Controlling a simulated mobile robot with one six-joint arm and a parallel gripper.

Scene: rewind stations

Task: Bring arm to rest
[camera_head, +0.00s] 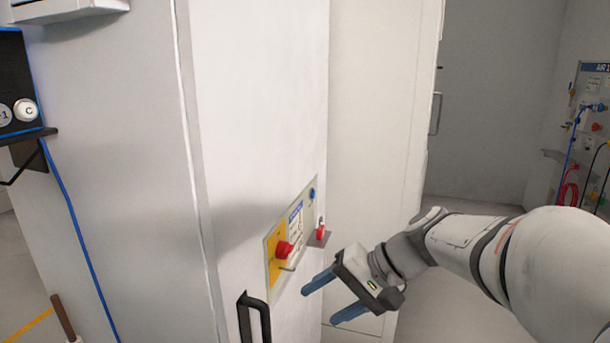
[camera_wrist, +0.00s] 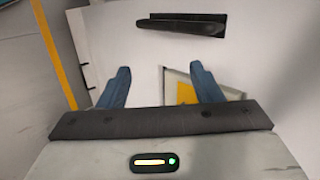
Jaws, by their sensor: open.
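My gripper (camera_head: 333,298) is at the end of my arm, in front of the white cabinet (camera_head: 255,110). Its two blue fingers are apart with nothing between them. In the wrist view my gripper (camera_wrist: 160,90) also shows open and empty, with the cabinet's white face beyond it. Near the fingers on the cabinet is a control panel (camera_head: 304,238) with a yellow section and a red knob (camera_head: 284,250). Part of the panel's yellow area (camera_wrist: 186,93) shows between the fingers in the wrist view. A small gap seems to lie between fingers and panel; contact cannot be told.
A black handle (camera_head: 254,318) sticks out low on the cabinet; a dark bar (camera_wrist: 182,24) shows in the wrist view. A blue cable (camera_head: 78,235) runs down at left. A hose panel (camera_head: 588,135) stands at far right.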

